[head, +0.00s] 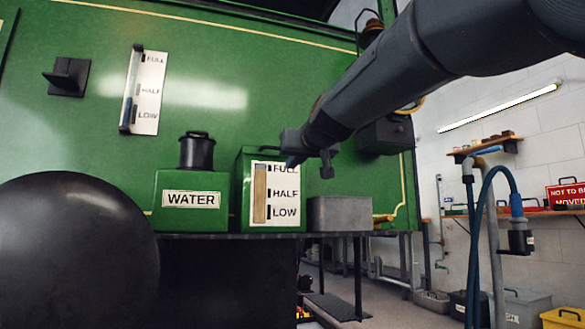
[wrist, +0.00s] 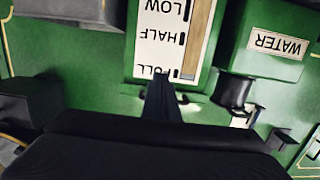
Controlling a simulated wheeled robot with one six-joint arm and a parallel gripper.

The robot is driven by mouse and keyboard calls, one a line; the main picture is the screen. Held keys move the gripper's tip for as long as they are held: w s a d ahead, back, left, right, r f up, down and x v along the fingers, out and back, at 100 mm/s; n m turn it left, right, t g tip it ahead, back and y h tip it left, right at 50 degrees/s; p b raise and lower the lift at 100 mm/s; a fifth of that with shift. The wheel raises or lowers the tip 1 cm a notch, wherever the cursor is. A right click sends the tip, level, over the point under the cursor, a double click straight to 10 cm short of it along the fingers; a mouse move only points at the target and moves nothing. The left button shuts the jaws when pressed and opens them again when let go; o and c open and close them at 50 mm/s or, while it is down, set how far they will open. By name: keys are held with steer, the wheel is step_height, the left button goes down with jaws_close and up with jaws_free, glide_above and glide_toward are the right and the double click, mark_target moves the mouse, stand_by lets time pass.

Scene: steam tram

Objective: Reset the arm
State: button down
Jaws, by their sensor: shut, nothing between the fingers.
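My gripper (head: 293,160) is at the end of my dark arm, which reaches in from the upper right of the head view. Its fingers are together and empty, and they show in the wrist view (wrist: 160,92). They point toward the gauge box (head: 240,190), a green box with a white FULL/HALF/LOW plate (head: 285,190). In the head view the tip overlaps the top of this plate. I cannot tell whether it touches. The plate appears upside down in the wrist view (wrist: 160,40).
A green WATER box (head: 191,215) with a black cap (head: 197,151) stands left of the gauge box. A second gauge (head: 147,92) is on the green wall.

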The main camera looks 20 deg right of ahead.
steer(key=shift+s+f+b, duration=0.55)
steer(key=shift+s+b, duration=0.15)
steer(key=shift+s, duration=0.1)
steer(key=shift+s+f+b, duration=0.55)
steer(key=shift+s+b, duration=0.15)
steer(key=shift+s, duration=0.05)
